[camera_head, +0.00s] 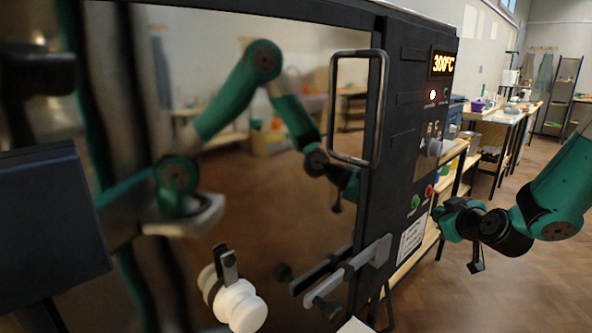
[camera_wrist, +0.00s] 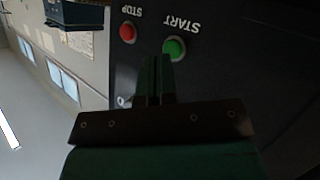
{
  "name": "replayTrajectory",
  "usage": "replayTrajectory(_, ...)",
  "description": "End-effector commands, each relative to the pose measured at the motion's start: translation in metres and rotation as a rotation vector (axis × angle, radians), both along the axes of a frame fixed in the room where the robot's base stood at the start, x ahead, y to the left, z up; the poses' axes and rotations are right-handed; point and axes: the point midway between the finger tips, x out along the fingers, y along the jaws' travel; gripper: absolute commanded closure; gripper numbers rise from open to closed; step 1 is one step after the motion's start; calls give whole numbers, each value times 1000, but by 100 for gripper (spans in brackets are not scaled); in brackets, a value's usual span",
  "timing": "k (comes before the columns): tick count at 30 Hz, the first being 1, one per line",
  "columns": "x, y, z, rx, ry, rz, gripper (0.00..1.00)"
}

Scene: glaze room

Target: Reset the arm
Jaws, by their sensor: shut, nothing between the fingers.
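My arm comes in from the right in the head view, with my gripper (camera_head: 439,214) close to the control panel of a black kiln (camera_head: 403,140). In the wrist view my gripper (camera_wrist: 156,62) is shut and empty. Its fingertips are just below the green START button (camera_wrist: 174,48) in the picture, with the red STOP button (camera_wrist: 128,32) to the left. I cannot tell whether the fingers touch the panel. The head view also shows the green button (camera_head: 415,202) and the red button (camera_head: 429,191), left of the gripper.
The kiln's lit display (camera_head: 443,63) reads 300°C. Its mirror-like door reflects my arm and has a bar handle (camera_head: 381,110); a latch (camera_head: 345,272) sits low. Workbenches (camera_head: 500,115) and a shelf rack (camera_head: 562,92) stand behind. Floor (camera_head: 530,260) at right looks clear.

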Motion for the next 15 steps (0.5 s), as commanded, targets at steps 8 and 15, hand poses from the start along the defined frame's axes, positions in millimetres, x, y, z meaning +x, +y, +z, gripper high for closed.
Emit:
replayTrajectory(8, -83, 167, 83, 242, 382, 327, 100)
replayTrajectory(15, -235, 246, 132, 277, 858, 444, 100)
